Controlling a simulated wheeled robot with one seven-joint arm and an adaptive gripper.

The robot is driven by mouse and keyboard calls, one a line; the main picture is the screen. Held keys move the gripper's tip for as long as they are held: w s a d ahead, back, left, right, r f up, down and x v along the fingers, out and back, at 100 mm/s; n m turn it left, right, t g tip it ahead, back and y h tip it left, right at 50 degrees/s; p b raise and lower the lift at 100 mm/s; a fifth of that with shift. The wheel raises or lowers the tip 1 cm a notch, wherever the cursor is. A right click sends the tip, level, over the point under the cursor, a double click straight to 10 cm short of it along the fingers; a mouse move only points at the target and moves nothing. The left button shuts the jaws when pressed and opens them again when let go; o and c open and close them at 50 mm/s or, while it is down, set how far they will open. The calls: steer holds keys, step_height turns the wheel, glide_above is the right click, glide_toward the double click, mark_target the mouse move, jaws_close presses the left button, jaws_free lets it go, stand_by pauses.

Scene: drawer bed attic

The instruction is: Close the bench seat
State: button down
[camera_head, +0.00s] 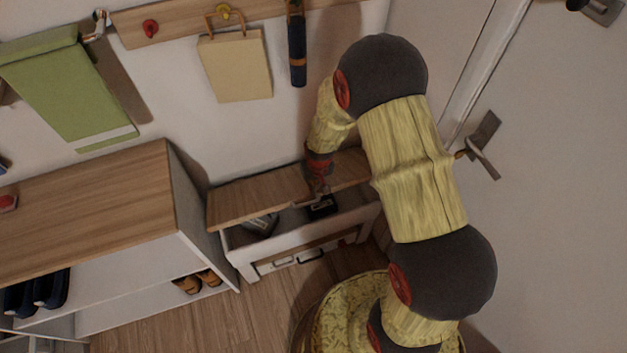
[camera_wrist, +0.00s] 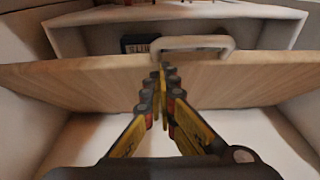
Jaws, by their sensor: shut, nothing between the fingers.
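The bench (camera_head: 238,258) is a low white box against the wall, with a wooden seat lid (camera_head: 255,200). The lid is tilted up at its front, leaving the inside visible through a gap. In the wrist view the lid (camera_wrist: 250,80) spans the picture, with a pale handle loop (camera_wrist: 222,43) at its edge. My gripper (camera_head: 318,194) is at the lid's middle, partly hidden by its own wrist. In the wrist view my gripper (camera_wrist: 164,75) is shut and empty, its tips overlapping the lid near the handle. I cannot tell whether they touch it.
Dark items (camera_head: 321,207) lie inside the bench. A wooden-topped shoe shelf (camera_head: 90,205) stands to the left. A paper bag (camera_head: 236,68) and a dark umbrella (camera_head: 297,45) hang above. A door with a handle (camera_head: 484,147) is on the right. Bare floor (camera_head: 185,320) lies in front.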

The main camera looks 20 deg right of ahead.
steer(key=shift+t, duration=0.8)
steer(key=shift+s+f, duration=1.05)
steer(key=shift+f, duration=1.65)
steer(key=shift+s+f, duration=1.1)
steer(key=shift+f, duration=1.6)
steer(key=shift+s+f, duration=1.05)
steer(key=shift+f, duration=1.65)
steer(key=shift+s, duration=0.2)
